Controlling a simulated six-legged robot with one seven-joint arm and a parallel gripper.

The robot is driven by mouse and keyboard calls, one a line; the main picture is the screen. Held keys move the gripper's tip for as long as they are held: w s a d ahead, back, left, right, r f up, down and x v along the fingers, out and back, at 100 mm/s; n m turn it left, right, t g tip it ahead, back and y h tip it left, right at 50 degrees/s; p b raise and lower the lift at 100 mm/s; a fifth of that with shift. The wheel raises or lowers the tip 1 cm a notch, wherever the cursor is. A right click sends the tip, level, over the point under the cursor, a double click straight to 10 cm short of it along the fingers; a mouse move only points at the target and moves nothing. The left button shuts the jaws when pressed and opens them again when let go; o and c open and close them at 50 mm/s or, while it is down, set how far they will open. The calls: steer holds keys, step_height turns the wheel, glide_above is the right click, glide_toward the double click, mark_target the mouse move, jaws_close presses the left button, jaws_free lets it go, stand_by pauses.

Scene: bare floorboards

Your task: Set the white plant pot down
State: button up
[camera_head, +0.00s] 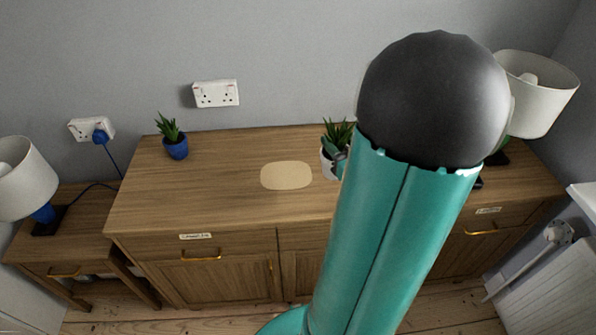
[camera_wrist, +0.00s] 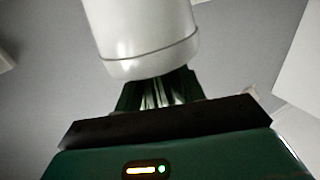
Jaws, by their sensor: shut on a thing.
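The white plant pot (camera_head: 326,165) with a spiky green plant (camera_head: 338,133) shows beside my arm in the head view, at the right of a pale rounded patch (camera_head: 287,176) on the wooden sideboard (camera_head: 232,160). My gripper (camera_head: 340,160) is shut on the pot; my arm hides much of both. In the wrist view the white pot (camera_wrist: 140,35) fills the top middle, at the tips of my gripper (camera_wrist: 160,88). I cannot tell whether the pot touches the sideboard top.
A blue pot with a plant (camera_head: 176,147) stands at the sideboard's back left. White-shaded lamps stand at the left (camera_head: 24,178) and right (camera_head: 537,92). Sockets (camera_head: 216,93) are on the wall behind. The sideboard's left middle is clear.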

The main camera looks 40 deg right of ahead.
steer(key=shift+w+f, duration=0.15)
steer(key=shift+w, duration=0.5)
steer(key=w+d+f, duration=0.2)
steer(key=w+f, duration=1)
steer(key=shift+w+f, duration=0.3)
steer(key=shift+f, duration=0.2)
steer(key=o, duration=1.3)
